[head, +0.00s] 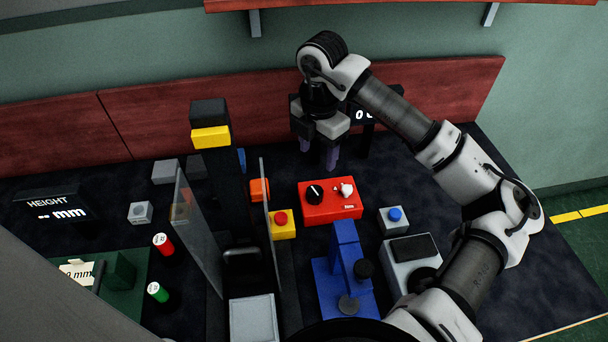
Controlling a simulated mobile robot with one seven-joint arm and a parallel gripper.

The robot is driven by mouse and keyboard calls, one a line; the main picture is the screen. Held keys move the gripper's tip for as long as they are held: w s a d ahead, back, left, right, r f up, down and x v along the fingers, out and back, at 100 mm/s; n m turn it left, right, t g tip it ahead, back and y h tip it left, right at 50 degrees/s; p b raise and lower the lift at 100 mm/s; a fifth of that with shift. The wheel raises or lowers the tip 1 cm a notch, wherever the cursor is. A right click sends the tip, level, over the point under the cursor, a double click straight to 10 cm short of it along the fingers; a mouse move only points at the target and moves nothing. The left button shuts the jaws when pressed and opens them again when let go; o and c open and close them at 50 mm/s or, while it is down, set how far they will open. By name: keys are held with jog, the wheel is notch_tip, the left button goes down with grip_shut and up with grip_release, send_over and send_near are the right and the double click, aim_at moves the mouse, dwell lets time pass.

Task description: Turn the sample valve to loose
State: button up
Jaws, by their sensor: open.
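A red box (330,212) sits on the dark table near the middle of the head view. It carries a black round knob (314,193) with a white mark on its left and a small white knob (346,189) on its right. No label naming the sample valve is readable, so I cannot tell for certain which part it is. My gripper (318,153) is open, with its fingers pointing down, behind the red box and apart from it. Nothing shows between the fingers.
A yellow box with a red button (281,218), a grey box with a blue button (395,215) and a blue stand (345,265) surround the red box. Clear panels (199,235) stand to the left. A dark display (365,115) stands behind my gripper.

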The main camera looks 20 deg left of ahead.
aim_at(315, 191)
notch_tip(315, 191, down, 14)
jog(key=p, duration=0.3)
jog(key=shift+w+a+r, duration=0.1)
jog(key=shift+a+r, duration=0.05)
jog(key=shift+c, duration=0.2)
jog(key=c, duration=1)
